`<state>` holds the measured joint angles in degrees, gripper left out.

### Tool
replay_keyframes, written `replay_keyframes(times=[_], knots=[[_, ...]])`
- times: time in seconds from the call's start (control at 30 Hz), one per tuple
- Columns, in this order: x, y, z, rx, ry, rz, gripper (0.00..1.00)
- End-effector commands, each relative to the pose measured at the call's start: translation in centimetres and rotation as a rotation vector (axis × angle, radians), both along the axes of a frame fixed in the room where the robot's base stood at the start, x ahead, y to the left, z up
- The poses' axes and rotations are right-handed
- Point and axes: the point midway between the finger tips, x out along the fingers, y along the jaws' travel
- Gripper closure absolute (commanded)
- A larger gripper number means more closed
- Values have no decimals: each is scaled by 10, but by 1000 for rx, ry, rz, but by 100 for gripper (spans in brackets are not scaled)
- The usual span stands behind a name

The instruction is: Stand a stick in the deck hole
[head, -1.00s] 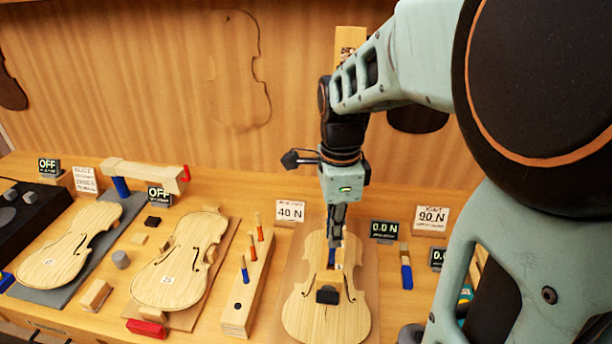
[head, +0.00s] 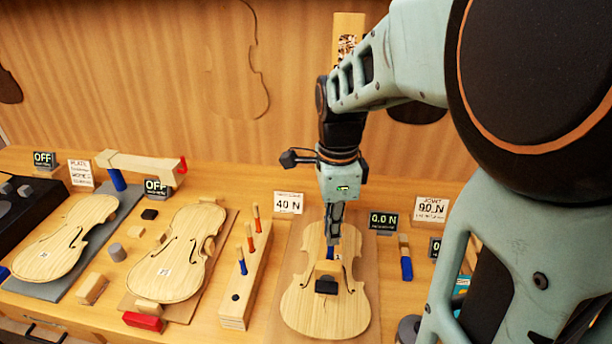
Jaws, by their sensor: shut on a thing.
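My gripper (head: 333,240) points down over the upper middle of the right violin body (head: 310,305). It is shut on a narrow stick with a blue part (head: 330,254), just below the fingertips. The stick's lower end is hidden, and I cannot tell if it is in a hole. A small tan wooden piece and a black block (head: 327,286) sit on this body just below. A long wooden block (head: 238,310) to the left holds upright sticks with blue (head: 242,266), red (head: 249,240) and orange-brown (head: 256,218) parts. A dark empty hole (head: 235,297) shows at its near end.
Two more violin bodies (head: 55,245) (head: 180,255) lie to the left. A 40 N sign (head: 289,203) and a 0.0 N display (head: 383,222) stand behind. A blue-ended stick (head: 406,266) is right of the violin. My arm fills the right side.

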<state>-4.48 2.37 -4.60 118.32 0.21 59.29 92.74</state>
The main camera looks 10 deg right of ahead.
Motion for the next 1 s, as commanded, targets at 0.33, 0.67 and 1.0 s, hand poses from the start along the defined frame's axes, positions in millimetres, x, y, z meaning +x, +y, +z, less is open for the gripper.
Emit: replay_keyframes(times=[0.33, 0.67, 1.0], knots=[[0, 0, -10, 0, 0, 0, 100], [0, 0, -18, 0, 1, 0, 100], [0, 0, -27, 0, 1, 0, 100]])
